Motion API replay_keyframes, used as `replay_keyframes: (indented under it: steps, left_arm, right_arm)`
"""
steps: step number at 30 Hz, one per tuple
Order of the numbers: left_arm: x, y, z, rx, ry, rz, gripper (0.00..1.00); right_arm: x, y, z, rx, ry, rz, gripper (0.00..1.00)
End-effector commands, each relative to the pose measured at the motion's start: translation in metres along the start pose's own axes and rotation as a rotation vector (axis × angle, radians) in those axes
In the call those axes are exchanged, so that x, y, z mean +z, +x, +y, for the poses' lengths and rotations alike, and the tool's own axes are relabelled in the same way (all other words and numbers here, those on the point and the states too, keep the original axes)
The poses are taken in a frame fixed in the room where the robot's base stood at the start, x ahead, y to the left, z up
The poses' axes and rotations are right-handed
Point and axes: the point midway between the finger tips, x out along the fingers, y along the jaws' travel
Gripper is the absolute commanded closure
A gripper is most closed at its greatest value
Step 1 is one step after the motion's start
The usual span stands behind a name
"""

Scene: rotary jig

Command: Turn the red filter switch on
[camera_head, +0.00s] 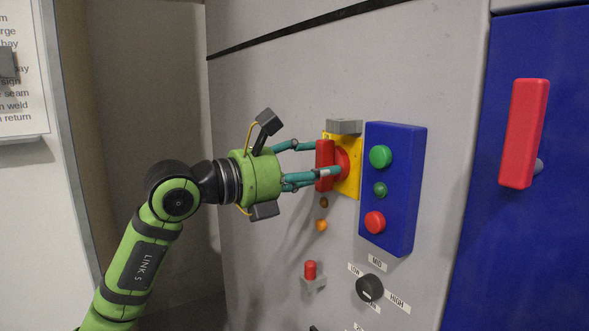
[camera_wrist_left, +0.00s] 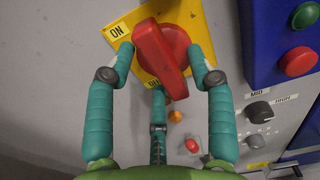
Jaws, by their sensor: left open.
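The red filter switch (camera_head: 325,163) is a bar handle on a round red base, mounted on a yellow plate (camera_head: 354,180). In the head view its bar looks about vertical. In the left wrist view the red bar (camera_wrist_left: 160,58) slants from upper left to lower right. An ON label (camera_wrist_left: 117,31) is on the plate's upper left; a second label below the bar is partly hidden. My left gripper (camera_head: 311,160) is open at the switch. In the left wrist view its fingers (camera_wrist_left: 160,62) stand on both sides of the bar, with a third below. Contact is unclear.
A blue box (camera_head: 401,200) with green and red buttons is right of the switch. A grey block (camera_head: 343,127) sits above the plate. Below are a small red toggle (camera_head: 310,270) and a black knob (camera_head: 369,288). A blue door with a red handle (camera_head: 524,133) is far right.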

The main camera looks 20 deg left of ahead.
Motion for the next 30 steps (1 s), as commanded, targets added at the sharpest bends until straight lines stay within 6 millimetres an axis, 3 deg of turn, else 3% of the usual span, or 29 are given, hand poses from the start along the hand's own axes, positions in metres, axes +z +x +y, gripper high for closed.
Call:
replay_keyframes:
  steps: [15, 21, 30]
  left_arm:
    - [-0.001, -0.097, 0.001, 0.004, 0.001, 0.004, 0.46]
    - [0.0, -0.114, 0.0, 0.001, 0.0, 0.002, 0.46]
    - [0.0, -0.117, 0.0, 0.0, 0.0, 0.0, 0.46]
  right_arm:
    - [0.0, 0.0, 0.0, 0.0, 0.001, 0.001, 0.6]
    - [0.0, 0.0, 0.0, 0.0, 0.001, 0.0, 0.6]
    - [0.0, 0.0, 0.0, 0.0, 0.001, 0.0, 0.6]
